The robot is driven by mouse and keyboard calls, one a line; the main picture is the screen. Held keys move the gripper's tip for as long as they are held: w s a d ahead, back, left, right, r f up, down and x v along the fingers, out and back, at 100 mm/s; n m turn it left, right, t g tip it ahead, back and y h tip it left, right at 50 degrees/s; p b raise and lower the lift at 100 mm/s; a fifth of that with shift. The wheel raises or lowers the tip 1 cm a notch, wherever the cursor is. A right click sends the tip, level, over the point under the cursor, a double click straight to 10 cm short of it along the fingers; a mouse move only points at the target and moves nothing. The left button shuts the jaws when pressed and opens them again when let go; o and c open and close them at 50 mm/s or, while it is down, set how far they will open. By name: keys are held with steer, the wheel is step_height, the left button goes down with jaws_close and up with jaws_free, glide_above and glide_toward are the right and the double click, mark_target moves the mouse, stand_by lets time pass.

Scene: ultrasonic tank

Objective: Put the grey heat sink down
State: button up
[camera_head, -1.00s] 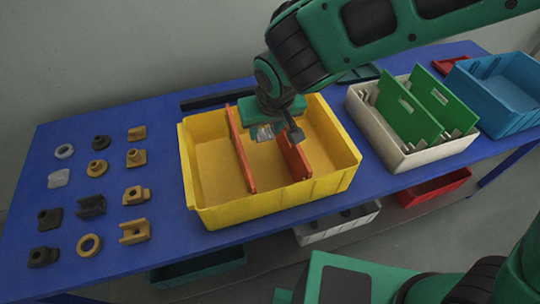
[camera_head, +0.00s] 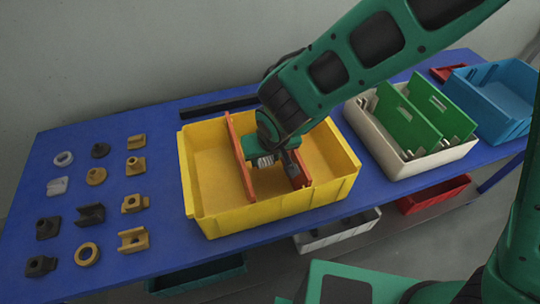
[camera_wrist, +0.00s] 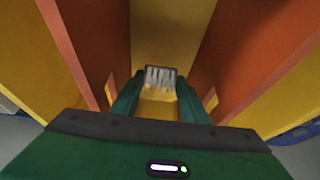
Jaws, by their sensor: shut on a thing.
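The grey heat sink (camera_wrist: 161,76), with fins, is between my fingertips in the wrist view. My gripper (camera_wrist: 158,90) is shut on it. In the head view my gripper (camera_head: 274,160) reaches down into the middle compartment of the yellow bin (camera_head: 275,212), between two red-orange dividers (camera_head: 240,160). The heat sink (camera_head: 264,161) shows only in part there, beside the gripper. I cannot tell whether it touches the bin floor.
The right divider (camera_head: 298,172) is close to my gripper. Several small parts (camera_head: 97,176) lie in rows on the blue table (camera_head: 155,205) at left. A white bin (camera_head: 420,165) with green dividers and a blue bin (camera_head: 495,95) stand at right.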

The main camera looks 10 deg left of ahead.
steer(key=shift+f, duration=0.55)
steer(key=o, duration=1.2)
steer(key=shift+c, duration=0.2)
steer(key=shift+r, duration=0.15)
steer(key=shift+r, duration=0.3)
steer(key=v, duration=1.2)
steer(key=shift+r, duration=0.2)
